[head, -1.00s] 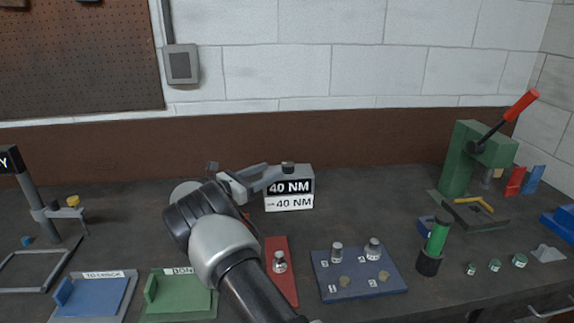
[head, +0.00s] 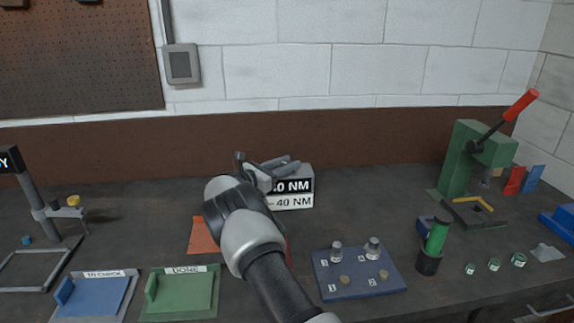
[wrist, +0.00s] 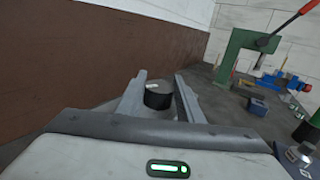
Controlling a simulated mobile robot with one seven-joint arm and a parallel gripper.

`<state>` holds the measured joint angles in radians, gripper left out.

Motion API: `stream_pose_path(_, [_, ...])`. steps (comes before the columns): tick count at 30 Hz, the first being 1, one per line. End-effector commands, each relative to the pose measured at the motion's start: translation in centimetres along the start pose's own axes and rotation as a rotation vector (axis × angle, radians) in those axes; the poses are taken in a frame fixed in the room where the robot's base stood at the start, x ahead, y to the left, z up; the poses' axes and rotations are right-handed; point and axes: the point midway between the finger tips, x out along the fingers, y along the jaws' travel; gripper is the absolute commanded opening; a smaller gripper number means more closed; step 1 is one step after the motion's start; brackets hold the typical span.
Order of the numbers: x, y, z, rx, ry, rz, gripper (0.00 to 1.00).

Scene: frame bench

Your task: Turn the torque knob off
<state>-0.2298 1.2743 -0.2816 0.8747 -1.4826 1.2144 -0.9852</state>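In the wrist view, a black round knob (wrist: 157,99) shows between the two grey fingers of my gripper (wrist: 160,82). The fingers are apart, one on each side of the knob; I see no clear contact. The knob is hidden in the head view.
A blue plate (head: 362,282) with metal fittings lies to the right of my arm. A green tray (head: 180,300) and a blue tray (head: 95,300) lie front left. A green press (head: 470,160) with a red-handled lever stands at the right. The bench behind the blue plate is clear.

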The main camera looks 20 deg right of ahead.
Motion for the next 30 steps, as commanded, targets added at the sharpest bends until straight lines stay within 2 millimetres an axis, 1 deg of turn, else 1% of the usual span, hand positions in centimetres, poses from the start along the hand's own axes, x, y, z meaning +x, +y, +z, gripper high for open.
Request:
stream_pose_path(1, [-0.01,0.03,0.01,0.0,0.0,0.001,0.22])
stream_pose_path(3, [-0.01,0.03,0.01,0.0,0.0,0.001,0.11])
stream_pose_path(10, [-0.08,0.13,0.1,0.0,-0.003,0.02,0.11])
stream_pose_path(17, [-0.16,0.23,0.3,-0.003,-0.009,0.121,0.11])
stream_pose_path(30, [0.18,-0.29,-0.49,0.002,-0.006,0.492,0.11])
